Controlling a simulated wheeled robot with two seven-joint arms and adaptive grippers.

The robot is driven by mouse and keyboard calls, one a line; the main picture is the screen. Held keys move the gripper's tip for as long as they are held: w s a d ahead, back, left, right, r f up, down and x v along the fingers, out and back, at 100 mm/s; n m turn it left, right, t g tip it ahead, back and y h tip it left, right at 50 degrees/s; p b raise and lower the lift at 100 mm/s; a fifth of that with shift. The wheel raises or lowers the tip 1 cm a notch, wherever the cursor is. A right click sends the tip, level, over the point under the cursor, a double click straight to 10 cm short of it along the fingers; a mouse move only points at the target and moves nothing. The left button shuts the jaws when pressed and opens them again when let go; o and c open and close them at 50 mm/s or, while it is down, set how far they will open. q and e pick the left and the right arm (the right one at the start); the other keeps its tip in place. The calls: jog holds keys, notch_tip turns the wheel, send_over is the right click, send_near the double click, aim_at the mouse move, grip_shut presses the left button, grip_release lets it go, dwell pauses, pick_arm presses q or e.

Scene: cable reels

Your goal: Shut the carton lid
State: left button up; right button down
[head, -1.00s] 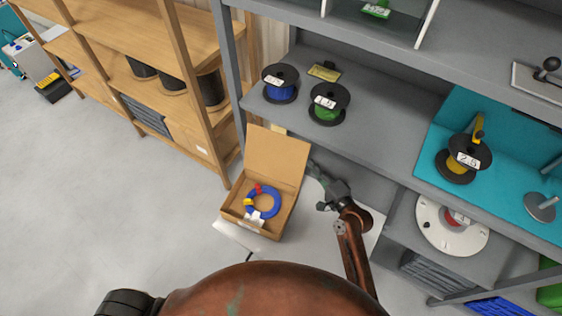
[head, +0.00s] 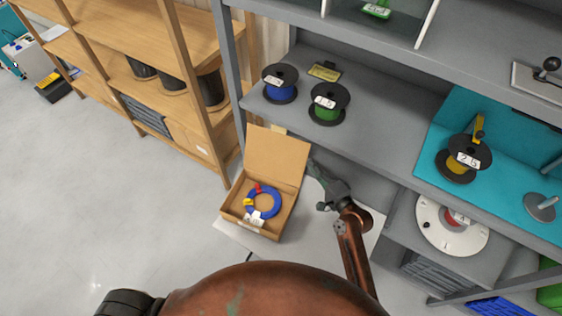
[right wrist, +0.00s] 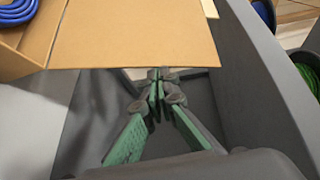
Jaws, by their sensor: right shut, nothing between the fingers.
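The open carton (head: 275,228) stands on a light surface in the head view, with a blue cable coil (head: 264,203) and small red and yellow pieces inside. Its lid (head: 277,157) stands up at the back, tilted away from the box. My right gripper (head: 313,166) is shut and empty, just right of the lid. In the right wrist view the lid (right wrist: 135,32) spans the top, and my right gripper (right wrist: 158,75) has its fingertips together near the lid's edge; I cannot tell whether they touch. Part of the coil (right wrist: 25,12) shows at the upper left. My left gripper is not in view.
A grey shelf (head: 385,122) rises behind and right of the carton, holding a blue reel (head: 280,92) and a green reel (head: 326,113). A wooden rack (head: 180,110) stands at the left. Open floor (head: 90,200) lies left of the carton.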

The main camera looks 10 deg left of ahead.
jog(key=shift+s+a+r+p, duration=0.1)
jog(key=shift+s+a+p, duration=0.1)
jog(key=shift+s+p, duration=0.35)
jog(key=shift+s+a+r+p, duration=0.1)
jog(key=shift+s+a+p, duration=0.15)
jog(key=shift+s, duration=0.45)
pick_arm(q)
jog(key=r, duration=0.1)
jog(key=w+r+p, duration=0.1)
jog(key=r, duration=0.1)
pick_arm(e)
jog(key=shift+s+a+f, duration=0.1)
jog(key=shift+s+a, duration=0.1)
jog(key=shift+s, duration=0.4)
jog(key=shift+s+a+f, duration=0.1)
jog(key=shift+s+a, duration=0.05)
jog(key=shift+s, duration=0.4)
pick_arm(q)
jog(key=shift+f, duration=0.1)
